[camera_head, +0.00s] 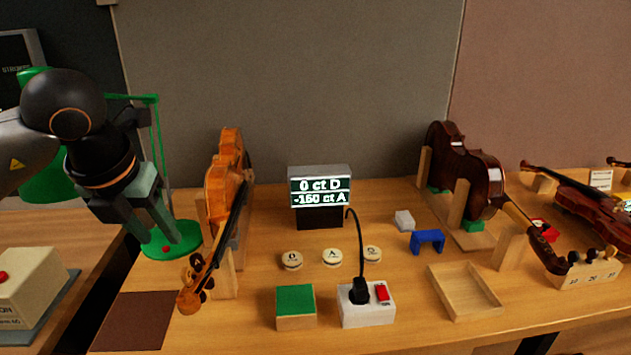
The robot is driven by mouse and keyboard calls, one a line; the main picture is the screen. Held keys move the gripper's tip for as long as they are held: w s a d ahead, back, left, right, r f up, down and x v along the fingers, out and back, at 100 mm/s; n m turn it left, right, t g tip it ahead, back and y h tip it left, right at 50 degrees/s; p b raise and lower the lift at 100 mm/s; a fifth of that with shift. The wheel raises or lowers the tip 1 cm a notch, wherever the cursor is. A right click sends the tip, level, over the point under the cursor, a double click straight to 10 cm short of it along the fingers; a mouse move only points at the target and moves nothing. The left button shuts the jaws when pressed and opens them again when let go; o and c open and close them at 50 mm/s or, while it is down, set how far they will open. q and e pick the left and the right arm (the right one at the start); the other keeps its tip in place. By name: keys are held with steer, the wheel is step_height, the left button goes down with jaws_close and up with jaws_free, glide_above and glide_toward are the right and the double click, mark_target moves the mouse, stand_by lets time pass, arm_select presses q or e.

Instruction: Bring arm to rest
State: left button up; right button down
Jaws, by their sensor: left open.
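My left arm comes in from the left, and its gripper (164,236) hangs open and empty, fingers pointing down, left of the orange-brown violin. Its fingertips appear in front of the round green lamp base (185,240); I cannot tell the exact gap to it. The orange-brown violin (226,178) stands in a wooden cradle (226,280), its scroll toward me, and the gripper appears apart from it. My right gripper is not in view.
A tuner display (320,186) reads "0 ct D" and "-150 ct A". A white switch box (367,312), a green-topped block (296,302) and a wooden tray (466,291) stand in front. A dark violin (466,168) rests right. A brown mat (130,322) lies clear at front left.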

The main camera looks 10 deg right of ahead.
arm_select(q)
steer(key=s+d+f+m+g+h, duration=0.2)
steer(key=s+d+f+g+h, duration=0.15)
steer(key=d, duration=0.45)
steer(key=s+d+f+m+g+h, duration=0.1)
steer(key=s+d+f+g+h, duration=0.1)
steer(key=s+d+f+h, duration=0.45)
steer(key=s+d+r+n+g+h, duration=0.1)
steer(key=d+r+n+g+h, duration=0.15)
steer(key=d+r+h, duration=0.45)
steer(key=w+a+f+n+t+h+p, duration=0.1)
steer(key=w+a+f+n+t+h, duration=0.35)
steer(key=n+t, duration=1.15)
steer(key=w+a+f+n+t+y, duration=0.2)
steer(key=a+f+n+t+y, duration=0.15)
steer(key=f+n+y, duration=0.3)
steer(key=w+a+f+n+t+y, duration=0.2)
steer(key=a+f+n+y, duration=0.35)
steer(key=f, duration=0.25)
steer(key=s+a+f+n+g+y, duration=0.4)
steer(key=s+f, duration=0.5)
steer(key=f, duration=0.2)
steer(key=s+a+f+n+g+y, duration=0.4)
steer(key=s+f, duration=0.5)
steer(key=f, duration=0.2)
steer(key=shift+a+f+g+p, duration=0.3)
steer(key=shift+a+g+p, duration=0.05)
steer(key=shift+p, duration=0.05)
